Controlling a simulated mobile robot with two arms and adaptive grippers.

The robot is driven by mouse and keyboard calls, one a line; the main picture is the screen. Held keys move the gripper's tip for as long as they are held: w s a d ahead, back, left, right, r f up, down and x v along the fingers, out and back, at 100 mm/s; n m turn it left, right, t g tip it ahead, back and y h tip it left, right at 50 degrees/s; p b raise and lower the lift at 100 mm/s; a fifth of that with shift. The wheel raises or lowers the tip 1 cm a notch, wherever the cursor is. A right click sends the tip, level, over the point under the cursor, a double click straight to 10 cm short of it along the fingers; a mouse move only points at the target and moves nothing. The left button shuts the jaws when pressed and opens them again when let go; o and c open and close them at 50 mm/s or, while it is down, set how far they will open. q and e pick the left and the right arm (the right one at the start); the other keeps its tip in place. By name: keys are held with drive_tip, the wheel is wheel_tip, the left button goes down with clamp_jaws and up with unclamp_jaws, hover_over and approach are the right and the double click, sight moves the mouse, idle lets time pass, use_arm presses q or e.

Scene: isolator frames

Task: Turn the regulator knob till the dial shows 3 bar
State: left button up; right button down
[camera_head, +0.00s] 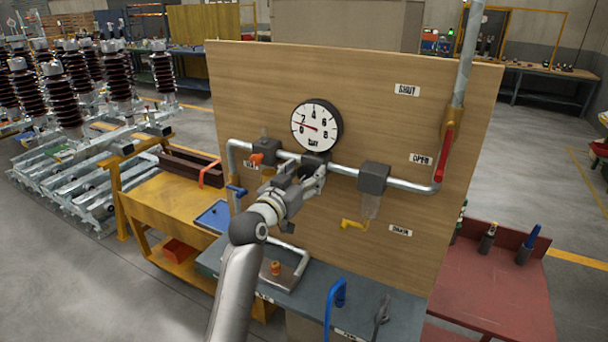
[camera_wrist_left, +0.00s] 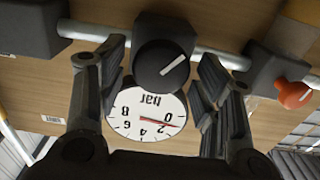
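The round pressure dial (camera_head: 317,125) is on the wooden board, with a white face marked in bar. Its red needle points left, between 0 and 2. The dial shows upside down in the left wrist view (camera_wrist_left: 147,112). The dark regulator knob (camera_wrist_left: 168,58) with a white pointer line sits directly beneath the dial on the pipe; in the head view my gripper partly hides it. My left gripper (camera_head: 305,174) is in front of the knob, its fingers spread. In the left wrist view the fingers (camera_wrist_left: 162,52) stand on either side of the knob with gaps visible. My right gripper is not in view.
An orange-handled valve (camera_head: 257,158) is left of the knob. A grey block (camera_head: 373,178) with a clear bowl and yellow drain handle (camera_head: 354,225) is to the right. A red lever (camera_head: 445,155) is on the riser. A bench (camera_head: 310,290) lies below.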

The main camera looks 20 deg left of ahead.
use_arm(q)
drive_tip(key=c, duration=0.7)
drive_tip(key=shift+c, duration=0.2)
drive_tip(key=shift+m, duration=0.3)
drive_tip(key=m, duration=0.2)
drive_tip(key=shift+m, duration=0.3)
drive_tip(key=m, duration=0.2)
drive_tip(key=shift+d+m, duration=0.1)
drive_tip(key=shift+m, duration=0.3)
drive_tip(key=m, duration=0.3)
drive_tip(key=shift+m+p, duration=0.3)
drive_tip(key=shift+p, duration=0.05)
drive_tip(key=shift+d+f+m+p, duration=0.15)
drive_tip(key=shift+m+p, duration=0.3)
drive_tip(key=shift+m, duration=1.75)
